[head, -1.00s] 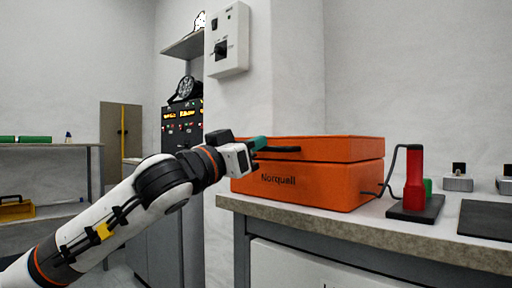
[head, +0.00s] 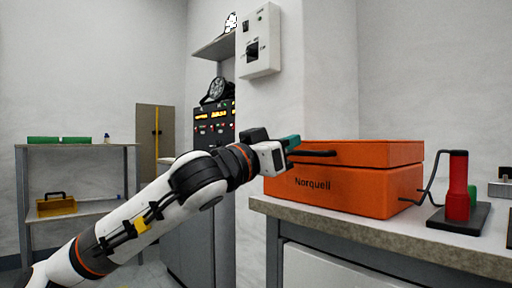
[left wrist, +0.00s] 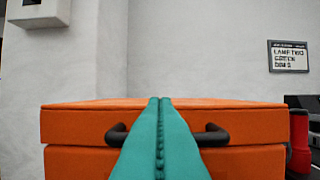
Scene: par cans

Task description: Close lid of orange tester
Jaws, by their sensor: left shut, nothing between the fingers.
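The orange tester (head: 345,190), marked "Norquell", stands on the counter in the head view. Its lid (head: 375,153) lies level on the body, with a thin dark seam between them. A dark handle (head: 318,154) is on the lid's front. My left gripper (head: 292,143), with teal fingers, is shut and empty at the lid's front left, by the handle. In the left wrist view the shut fingers (left wrist: 160,140) point at the lid (left wrist: 255,122) and cover the middle of the handle (left wrist: 211,136). I cannot tell whether they touch it. My right gripper is not in view.
A red cylinder on a black base (head: 458,190) stands right of the tester, with a dark cable beside it. The counter (head: 390,235) has a bare front strip. A white switch box (head: 259,42) hangs on the wall above. A shelf (head: 80,146) stands at far left.

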